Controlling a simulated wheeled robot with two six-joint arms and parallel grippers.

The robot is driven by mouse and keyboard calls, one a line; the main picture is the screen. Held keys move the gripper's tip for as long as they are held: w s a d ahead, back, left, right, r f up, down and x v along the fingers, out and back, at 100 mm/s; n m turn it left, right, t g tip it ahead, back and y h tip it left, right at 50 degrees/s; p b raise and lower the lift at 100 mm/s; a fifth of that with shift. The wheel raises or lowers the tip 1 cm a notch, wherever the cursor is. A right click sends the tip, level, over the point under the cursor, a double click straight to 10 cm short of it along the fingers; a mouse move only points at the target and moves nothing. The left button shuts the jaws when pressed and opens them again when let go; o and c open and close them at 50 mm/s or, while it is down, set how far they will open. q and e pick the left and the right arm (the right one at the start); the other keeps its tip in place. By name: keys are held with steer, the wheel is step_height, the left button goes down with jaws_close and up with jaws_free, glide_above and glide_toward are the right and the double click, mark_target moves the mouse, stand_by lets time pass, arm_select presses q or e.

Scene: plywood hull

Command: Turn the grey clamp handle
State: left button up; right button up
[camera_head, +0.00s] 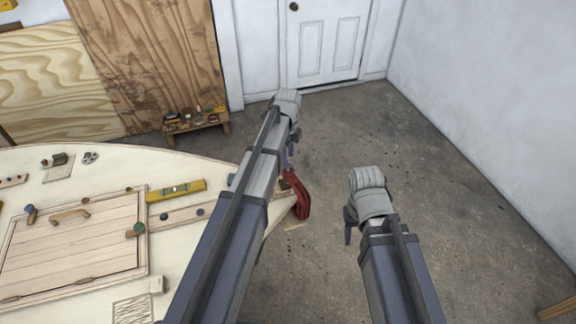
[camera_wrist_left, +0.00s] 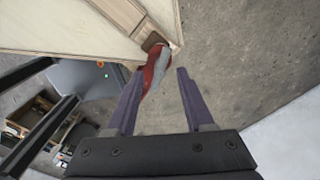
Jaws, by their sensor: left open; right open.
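In the left wrist view, a red and grey piece (camera_wrist_left: 155,66) hangs at a brown block (camera_wrist_left: 152,41) on the corner of the pale plywood hull. I cannot clearly tell which part is the grey clamp handle. My left gripper (camera_wrist_left: 159,78) is open, and its two purple fingers stand on either side of the piece without visibly closing on it. In the head view the red part (camera_head: 303,199) shows beside my left arm, which hides the rest. My left gripper (camera_head: 290,152) hangs beyond it, partly hidden. My right gripper (camera_head: 348,228) is open, empty and away from the hull, with one dark finger showing.
The hull top (camera_head: 110,166) carries a wooden hatch (camera_head: 85,255), a yellow level (camera_head: 176,190) and several small parts. A low bench (camera_head: 197,130) with tools stands by the wall, left of a white door (camera_head: 325,40).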

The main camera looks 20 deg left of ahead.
arm_select(q)
step_height(320, 180, down, 2)
steer(key=shift+f+b, duration=0.1)
steer(key=shift+b, duration=0.45)
jaws_close()
